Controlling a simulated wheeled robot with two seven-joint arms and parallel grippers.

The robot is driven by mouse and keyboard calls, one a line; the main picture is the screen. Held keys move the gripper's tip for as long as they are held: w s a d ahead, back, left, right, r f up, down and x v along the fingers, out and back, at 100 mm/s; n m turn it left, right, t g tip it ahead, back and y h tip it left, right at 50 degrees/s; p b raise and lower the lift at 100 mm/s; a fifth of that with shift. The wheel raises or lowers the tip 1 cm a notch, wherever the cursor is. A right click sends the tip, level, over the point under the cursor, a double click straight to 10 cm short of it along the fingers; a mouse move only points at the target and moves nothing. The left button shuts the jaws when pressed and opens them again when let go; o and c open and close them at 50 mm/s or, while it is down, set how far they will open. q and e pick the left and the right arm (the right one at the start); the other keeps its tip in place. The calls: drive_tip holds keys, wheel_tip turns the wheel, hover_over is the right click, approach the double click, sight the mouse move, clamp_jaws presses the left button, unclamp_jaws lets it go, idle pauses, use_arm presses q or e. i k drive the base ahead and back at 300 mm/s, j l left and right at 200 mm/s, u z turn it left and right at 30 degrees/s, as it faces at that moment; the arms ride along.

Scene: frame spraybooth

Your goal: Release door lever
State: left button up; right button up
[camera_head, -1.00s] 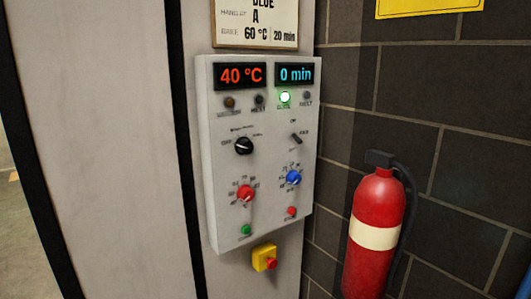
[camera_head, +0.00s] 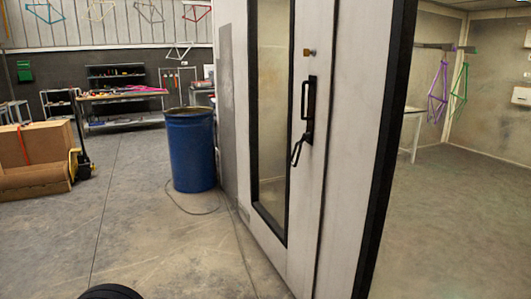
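The booth door (camera_head: 308,215) stands in the middle of the head view, pale, with a tall dark-framed window (camera_head: 271,110). A black door handle (camera_head: 308,97) is mounted upright near the door's edge. A black lever (camera_head: 297,150) hangs from its lower end, tilted down to the left. A small brass-coloured fitting (camera_head: 309,52) sits above the handle. Nothing of mine touches the lever. Neither of my grippers shows in the head view.
A blue drum (camera_head: 190,150) stands on the floor left of the door, with a cable (camera_head: 188,208) near its base. Cardboard boxes (camera_head: 40,150) are at the far left. Right of the door, the booth interior shows hanging purple (camera_head: 437,92) and green frames. The foreground floor is mostly clear.

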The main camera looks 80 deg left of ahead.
sight(306, 136)
drive_tip(key=j+u, duration=0.1)
drive_tip(key=u, duration=2.45)
drive_tip(key=i+j, duration=0.35)
drive_tip(key=i, duration=0.25)
drive_tip(key=i+j+z, duration=0.1)
drive_tip(key=i+j, duration=0.25)
drive_tip(key=i, duration=0.25)
drive_tip(key=i+j+z, duration=0.1)
drive_tip(key=i+j, duration=0.3)
drive_tip(key=i, duration=0.15)
drive_tip(key=i+j, duration=0.45)
drive_tip(key=i, duration=0.15)
